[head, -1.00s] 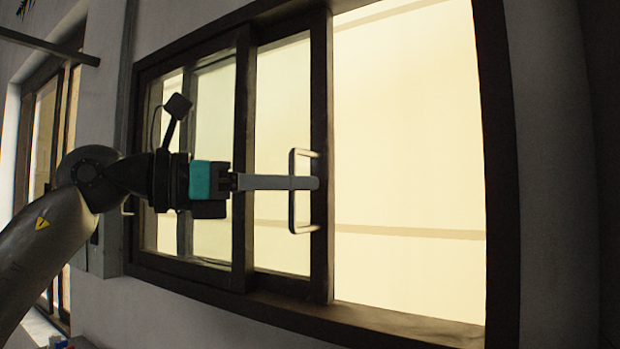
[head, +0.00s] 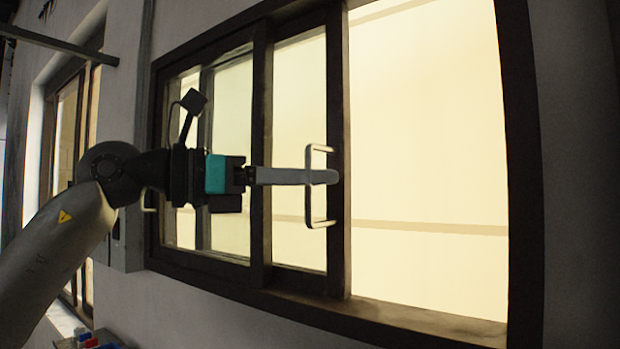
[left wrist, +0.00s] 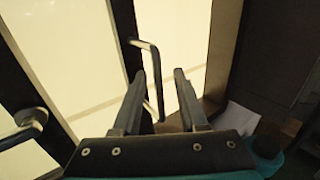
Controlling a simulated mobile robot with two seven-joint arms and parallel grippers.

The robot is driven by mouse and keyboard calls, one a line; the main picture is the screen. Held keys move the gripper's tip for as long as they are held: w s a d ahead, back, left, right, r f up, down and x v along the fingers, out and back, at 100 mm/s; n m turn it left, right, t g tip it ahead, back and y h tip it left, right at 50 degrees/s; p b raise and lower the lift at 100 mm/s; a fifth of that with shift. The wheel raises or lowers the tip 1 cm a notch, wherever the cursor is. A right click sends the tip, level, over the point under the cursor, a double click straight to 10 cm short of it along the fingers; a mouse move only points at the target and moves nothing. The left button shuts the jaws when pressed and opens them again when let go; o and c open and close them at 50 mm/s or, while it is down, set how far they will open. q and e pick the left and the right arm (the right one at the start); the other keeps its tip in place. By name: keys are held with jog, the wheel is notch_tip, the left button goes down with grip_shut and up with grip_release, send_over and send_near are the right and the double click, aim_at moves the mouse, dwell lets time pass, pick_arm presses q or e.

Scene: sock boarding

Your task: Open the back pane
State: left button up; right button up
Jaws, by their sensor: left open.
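The back pane (head: 298,130) is a glass pane in a dark frame, sitting partly behind the front pane (head: 232,120). To its right is a wide bright opening or clear span. A pale C-shaped handle (head: 320,222) is on the back pane's right upright, and also shows in the left wrist view (left wrist: 150,60). My left gripper (head: 335,177) is level with the middle of the handle. In the left wrist view its fingers (left wrist: 160,72) are apart, and the handle's bar runs between them in the picture. Contact cannot be told. My right gripper is out of view.
A dark window frame (head: 524,200) surrounds the panes, with a sill (head: 420,322) along the bottom. A second handle (left wrist: 30,120) shows at the left of the left wrist view. Small coloured items (head: 88,340) lie at the lower left.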

pick_arm(q)
jog(key=b+v, duration=0.3)
jog(key=v, duration=1.2)
jog(key=shift+d+f, duration=0.1)
